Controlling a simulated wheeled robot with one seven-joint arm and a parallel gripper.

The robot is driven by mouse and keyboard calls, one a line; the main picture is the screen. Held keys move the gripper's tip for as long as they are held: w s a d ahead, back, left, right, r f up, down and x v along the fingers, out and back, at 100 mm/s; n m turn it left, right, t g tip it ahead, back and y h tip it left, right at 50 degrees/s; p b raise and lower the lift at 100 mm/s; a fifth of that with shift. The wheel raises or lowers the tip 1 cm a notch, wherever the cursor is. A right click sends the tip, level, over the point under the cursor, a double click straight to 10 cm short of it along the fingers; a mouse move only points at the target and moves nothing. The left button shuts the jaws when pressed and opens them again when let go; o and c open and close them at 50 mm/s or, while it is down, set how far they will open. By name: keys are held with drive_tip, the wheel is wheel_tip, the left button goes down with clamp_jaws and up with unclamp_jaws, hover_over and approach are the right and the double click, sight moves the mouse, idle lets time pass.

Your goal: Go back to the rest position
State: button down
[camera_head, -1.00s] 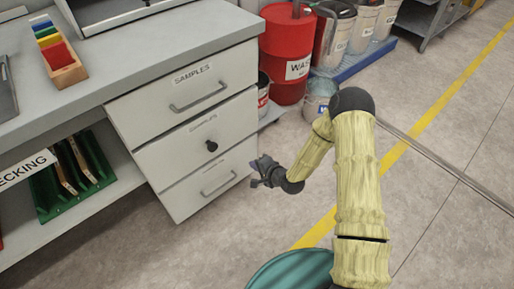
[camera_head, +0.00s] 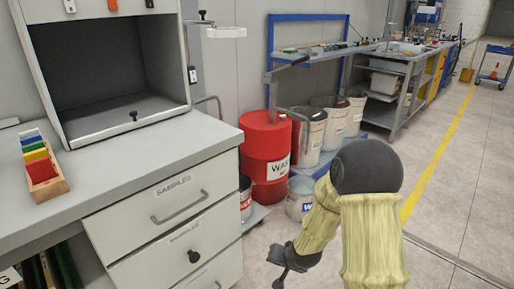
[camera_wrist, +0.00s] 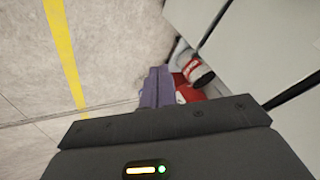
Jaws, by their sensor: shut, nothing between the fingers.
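My gripper (camera_head: 280,262) is low in front of the drawer cabinet, to the right of its drawers, and carries nothing. Its fingers look small and dark in the head view. In the wrist view, its two purple fingers (camera_wrist: 156,88) are pressed together with nothing between them. My arm is bent, with a dark elbow at the top and pale yellow covers. The floor lies beyond the fingers.
The drawer cabinet (camera_head: 185,248), labelled SAMPLES, stands left with its drawers closed. A red waste drum (camera_head: 262,150), white buckets (camera_head: 330,120) and a small can (camera_wrist: 197,70) stand behind. Open floor with a yellow line (camera_head: 428,170) lies to the right.

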drive_tip(key=s+d+r+n+g+h, duration=0.15)
drive_tip(key=s+d+r, duration=0.25)
drive_tip(key=s+r, duration=0.4)
drive_tip(key=s+d+r+n+g+h, duration=0.15)
drive_tip(key=s+d+r, duration=0.3)
drive_tip(key=s, duration=0.45)
drive_tip(key=w+p+v, duration=0.2)
drive_tip(key=p+v, duration=0.9)
drive_tip(key=w+r+p+v, duration=0.1)
drive_tip(key=w+p+v, duration=0.2)
drive_tip(key=p+v, duration=0.8)
drive_tip(key=w+r+p+v, duration=0.1)
drive_tip(key=w+p+v, duration=0.2)
drive_tip(key=p+v, duration=0.8)
drive_tip(key=shift+d+r+p, duration=0.2)
drive_tip(key=shift+r+p, duration=0.2)
drive_tip(key=shift+p, duration=0.3)
